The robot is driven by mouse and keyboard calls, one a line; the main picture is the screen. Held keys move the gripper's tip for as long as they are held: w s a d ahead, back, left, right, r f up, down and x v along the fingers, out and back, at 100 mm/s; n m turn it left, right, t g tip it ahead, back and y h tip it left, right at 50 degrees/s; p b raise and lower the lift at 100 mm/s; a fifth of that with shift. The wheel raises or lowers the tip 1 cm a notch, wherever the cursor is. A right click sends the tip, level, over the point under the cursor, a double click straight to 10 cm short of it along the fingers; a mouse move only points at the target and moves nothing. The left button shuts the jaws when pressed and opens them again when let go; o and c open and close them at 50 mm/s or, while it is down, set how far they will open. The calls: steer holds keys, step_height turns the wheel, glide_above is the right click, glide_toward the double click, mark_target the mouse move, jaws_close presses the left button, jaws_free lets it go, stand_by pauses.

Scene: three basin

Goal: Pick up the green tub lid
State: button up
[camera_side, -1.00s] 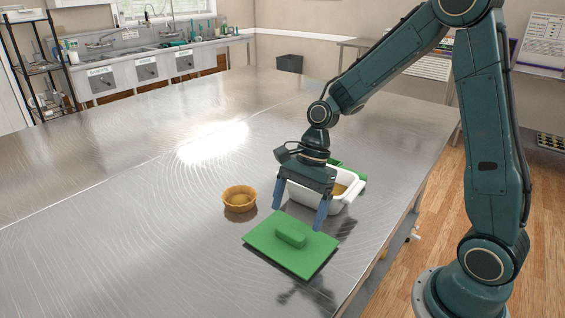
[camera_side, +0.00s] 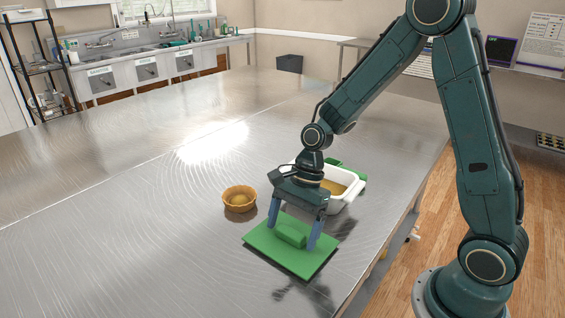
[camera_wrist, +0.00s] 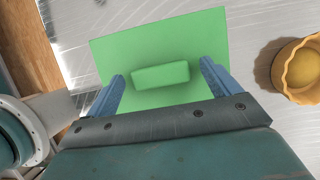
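The green tub lid (camera_side: 275,251) lies flat on the metal table, with a raised block handle (camera_side: 291,234) at its middle. The lid also shows in the wrist view (camera_wrist: 160,45), with its handle (camera_wrist: 160,75) between my fingers. My gripper (camera_side: 293,238) is open over the lid, one blue finger on each side of the handle. In the wrist view my gripper (camera_wrist: 162,78) shows a gap between each finger and the handle. I cannot tell whether the fingertips touch the lid.
A white tub (camera_side: 347,197) with yellowish contents stands just behind my gripper, with a green item (camera_side: 358,174) beside it. An orange fluted bowl (camera_side: 239,198) holding a yellowish round thing stands to the left. The table (camera_side: 120,230) is clear at left.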

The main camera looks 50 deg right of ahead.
mark_target(293, 229)
steer(key=c, duration=1)
steer(key=shift+r, duration=0.1)
step_height(293, 229, up, 10)
stand_by(0.4)
steer(key=shift+o, duration=1.2)
steer(key=shift+c, duration=1.2)
steer(key=shift+d, duration=0.1)
